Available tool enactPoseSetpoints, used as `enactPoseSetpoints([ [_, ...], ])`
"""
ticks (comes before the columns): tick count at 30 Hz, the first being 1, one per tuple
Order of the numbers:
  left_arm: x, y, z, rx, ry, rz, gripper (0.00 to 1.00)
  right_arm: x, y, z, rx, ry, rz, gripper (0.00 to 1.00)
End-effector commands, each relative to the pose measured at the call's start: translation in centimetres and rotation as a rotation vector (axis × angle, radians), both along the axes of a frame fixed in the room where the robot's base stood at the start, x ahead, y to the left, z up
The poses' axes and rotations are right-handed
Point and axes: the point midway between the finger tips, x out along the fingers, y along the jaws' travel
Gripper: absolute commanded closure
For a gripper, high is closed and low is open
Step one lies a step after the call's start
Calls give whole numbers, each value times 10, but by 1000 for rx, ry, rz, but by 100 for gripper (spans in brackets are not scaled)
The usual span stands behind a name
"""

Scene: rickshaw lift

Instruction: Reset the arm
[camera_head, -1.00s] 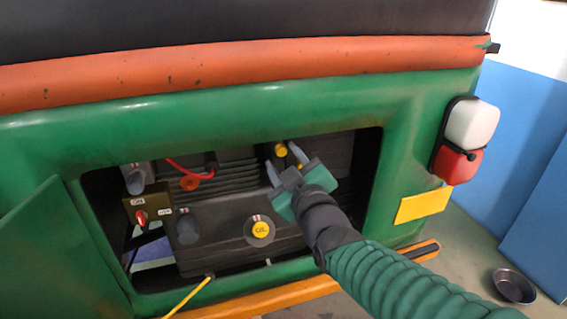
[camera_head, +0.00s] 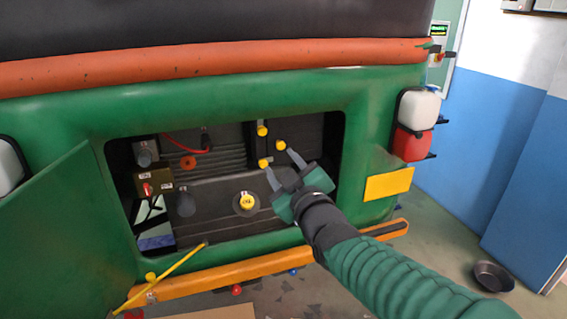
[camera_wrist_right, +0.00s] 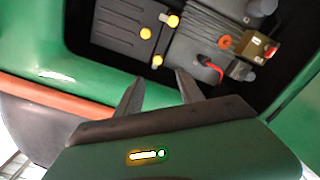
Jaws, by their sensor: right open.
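My right gripper (camera_head: 281,162) is open and empty, in front of the right part of the open engine bay (camera_head: 300,232) of the green rickshaw (camera_head: 240,92). Its two grey fingers are spread near several yellow knobs (camera_head: 281,145) on the dark engine block. In the right wrist view the fingers (camera_wrist_right: 159,88) are apart with nothing between them, and the yellow knobs (camera_wrist_right: 157,61) lie beyond them. My left gripper is not in view.
A green flap (camera_head: 60,235) hangs open at the left. A yellow oil cap (camera_head: 246,202) and a red-switch box (camera_head: 150,186) are in the bay. An orange bumper (camera_head: 250,271) runs below.

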Motion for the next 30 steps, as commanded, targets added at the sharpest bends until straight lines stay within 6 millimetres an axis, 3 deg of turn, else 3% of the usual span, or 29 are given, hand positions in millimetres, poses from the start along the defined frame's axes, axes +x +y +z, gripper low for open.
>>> enactPoseSetpoints([
  [2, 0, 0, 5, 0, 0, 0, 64, -1, -8, -13, 2, 48, -13, 55],
  [4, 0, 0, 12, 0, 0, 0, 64, -6, -25, -41, 13, 153, -40, 55],
  [8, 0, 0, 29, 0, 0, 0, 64, -39, -76, -129, 61, 474, -149, 55],
  [12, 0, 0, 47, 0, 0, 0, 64, -112, -134, -219, 143, 840, -325, 55],
  [15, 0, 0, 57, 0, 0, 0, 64, -177, -167, -265, 204, 1072, -467, 55],
  [18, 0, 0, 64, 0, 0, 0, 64, -235, -186, -294, 253, 1244, -585, 55],
  [21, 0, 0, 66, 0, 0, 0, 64, -270, -195, -307, 282, 1341, -660, 55],
  [24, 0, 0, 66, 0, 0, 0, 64, -282, -198, -313, 292, 1375, -687, 55],
  [30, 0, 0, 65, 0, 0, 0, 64, -282, -198, -313, 291, 1374, -686, 55],
])
